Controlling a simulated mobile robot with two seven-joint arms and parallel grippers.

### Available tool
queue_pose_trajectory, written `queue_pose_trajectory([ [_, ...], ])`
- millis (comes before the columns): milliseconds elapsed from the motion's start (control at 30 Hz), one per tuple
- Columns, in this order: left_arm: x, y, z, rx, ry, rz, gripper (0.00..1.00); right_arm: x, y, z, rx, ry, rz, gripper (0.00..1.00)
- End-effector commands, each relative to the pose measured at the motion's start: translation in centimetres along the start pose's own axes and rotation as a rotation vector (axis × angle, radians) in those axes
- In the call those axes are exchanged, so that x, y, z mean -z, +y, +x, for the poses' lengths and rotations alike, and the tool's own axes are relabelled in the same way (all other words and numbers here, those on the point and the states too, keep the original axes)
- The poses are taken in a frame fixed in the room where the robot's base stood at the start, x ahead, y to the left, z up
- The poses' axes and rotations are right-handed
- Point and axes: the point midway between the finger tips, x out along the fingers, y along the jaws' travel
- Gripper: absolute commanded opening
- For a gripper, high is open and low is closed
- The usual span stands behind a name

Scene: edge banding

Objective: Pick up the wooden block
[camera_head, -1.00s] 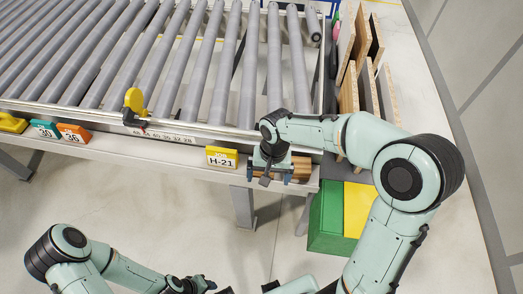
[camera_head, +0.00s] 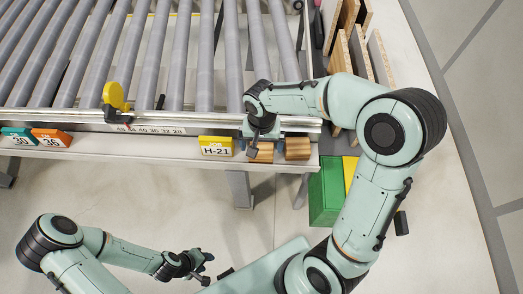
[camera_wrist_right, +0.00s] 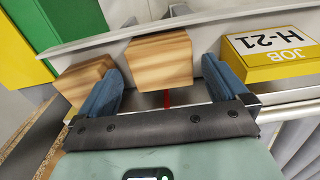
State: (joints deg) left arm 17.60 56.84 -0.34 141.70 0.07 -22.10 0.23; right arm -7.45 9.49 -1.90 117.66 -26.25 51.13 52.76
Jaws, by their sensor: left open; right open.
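Two light wooden blocks stand on the ledge in front of the roller conveyor. In the head view one block (camera_head: 260,154) is under my right gripper (camera_head: 262,143), partly covered by it, and the other block (camera_head: 298,148) is just to its right. In the right wrist view the first block (camera_wrist_right: 160,60) sits centred between the open fingers of my right gripper (camera_wrist_right: 164,78), with clear gaps on both sides. The second block (camera_wrist_right: 82,80) is outside the left finger, partly hidden by it. My left gripper (camera_head: 203,268) is open and empty, low over the floor.
A yellow H-21 sign (camera_head: 216,146) stands left of the blocks; it also shows close beside the right finger in the wrist view (camera_wrist_right: 270,55). A green bin (camera_head: 326,192) and upright boards (camera_head: 357,50) are to the right. Rollers (camera_head: 205,60) lie behind.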

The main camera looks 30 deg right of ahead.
Motion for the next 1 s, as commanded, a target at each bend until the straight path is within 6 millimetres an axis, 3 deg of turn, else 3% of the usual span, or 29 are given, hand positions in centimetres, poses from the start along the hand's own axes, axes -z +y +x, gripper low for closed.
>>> queue_pose_trajectory([
  [200, 0.1, 0.1, -0.2, -0.001, 0.002, 0.001, 0.43, 0.2, 0.0, 3.1, -0.002, -0.003, 0.000, 1.00],
  [500, 0.1, 0.1, -0.1, 0.000, 0.001, 0.001, 0.43, 0.2, 0.0, 3.5, 0.000, 0.000, 0.000, 1.00],
  [667, 0.1, 0.1, -0.1, 0.000, 0.001, 0.001, 0.43, 0.2, 0.0, 3.5, -0.001, 0.000, 0.000, 0.50],
  [1000, 0.1, 0.1, -0.2, -0.001, 0.002, 0.001, 0.43, 0.2, 0.0, 3.2, 0.000, 0.001, 0.000, 0.50],
])
